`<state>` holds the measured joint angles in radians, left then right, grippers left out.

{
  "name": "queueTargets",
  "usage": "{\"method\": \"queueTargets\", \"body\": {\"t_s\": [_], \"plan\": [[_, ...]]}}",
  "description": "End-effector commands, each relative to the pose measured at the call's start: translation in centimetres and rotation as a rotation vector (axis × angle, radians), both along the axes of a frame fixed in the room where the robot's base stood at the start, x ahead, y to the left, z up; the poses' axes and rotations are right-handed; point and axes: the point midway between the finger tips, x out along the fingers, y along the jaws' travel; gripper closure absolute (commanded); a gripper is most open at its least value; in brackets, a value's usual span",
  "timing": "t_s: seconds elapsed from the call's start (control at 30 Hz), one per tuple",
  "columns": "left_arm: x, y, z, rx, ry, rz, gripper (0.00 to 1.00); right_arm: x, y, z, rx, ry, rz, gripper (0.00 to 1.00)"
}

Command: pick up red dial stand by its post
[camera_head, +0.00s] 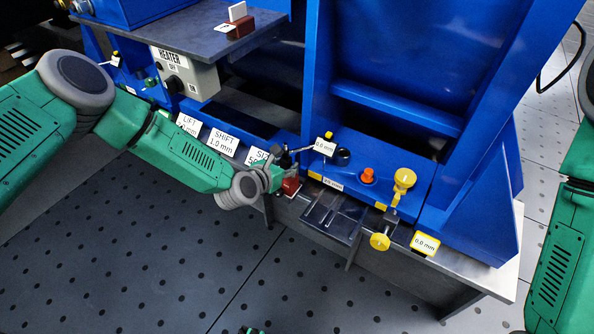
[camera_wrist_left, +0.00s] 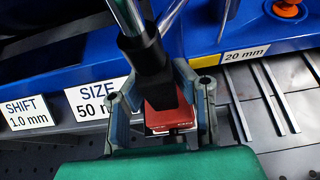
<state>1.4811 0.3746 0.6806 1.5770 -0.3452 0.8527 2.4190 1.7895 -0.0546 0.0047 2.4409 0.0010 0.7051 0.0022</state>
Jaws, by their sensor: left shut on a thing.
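The red dial stand (camera_head: 291,186) is at the front edge of the blue machine in the head view. In the left wrist view its red base block (camera_wrist_left: 168,116) sits below a dark post (camera_wrist_left: 150,58), with shiny metal rods above. My left gripper (camera_head: 277,179) has its fingers on both sides of the post. It also shows in the left wrist view (camera_wrist_left: 157,78), shut on the stand. In the head view a thin rod runs from the stand toward a white 0.0 mm tag (camera_head: 325,147). The base's underside is hidden.
A grooved dark plate (camera_head: 333,216) lies just right of the stand. Beyond it are an orange knob (camera_head: 368,176), yellow knobs (camera_head: 404,178) and another 0.0 mm tag (camera_head: 425,244). A heater box (camera_head: 185,75) and blue uprights stand behind.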

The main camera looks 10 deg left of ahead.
Motion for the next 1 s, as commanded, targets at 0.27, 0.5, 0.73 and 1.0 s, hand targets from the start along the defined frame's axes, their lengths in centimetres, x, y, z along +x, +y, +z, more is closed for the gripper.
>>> {"method": "queueTargets", "body": {"t_s": [0.27, 0.5, 0.73, 1.0], "plan": [[0.2, 0.0, 0.3, -0.001, -0.006, 0.002, 1.00, 0.0, 0.0, 0.0, 0.000, 0.000, 0.000, 0.60], [0.2, 0.0, 1.0, -0.002, -0.007, 0.001, 1.00, 0.0, 0.0, 0.5, 0.000, 0.000, 0.000, 0.60], [0.1, 0.0, 1.8, -0.003, -0.005, 0.001, 1.00, 0.0, 0.0, 0.9, 0.000, 0.000, 0.000, 0.60], [0.1, 0.0, 2.3, -0.002, -0.006, 0.001, 1.00, 0.0, 0.0, 1.2, 0.000, 0.000, 0.000, 0.60]]}}
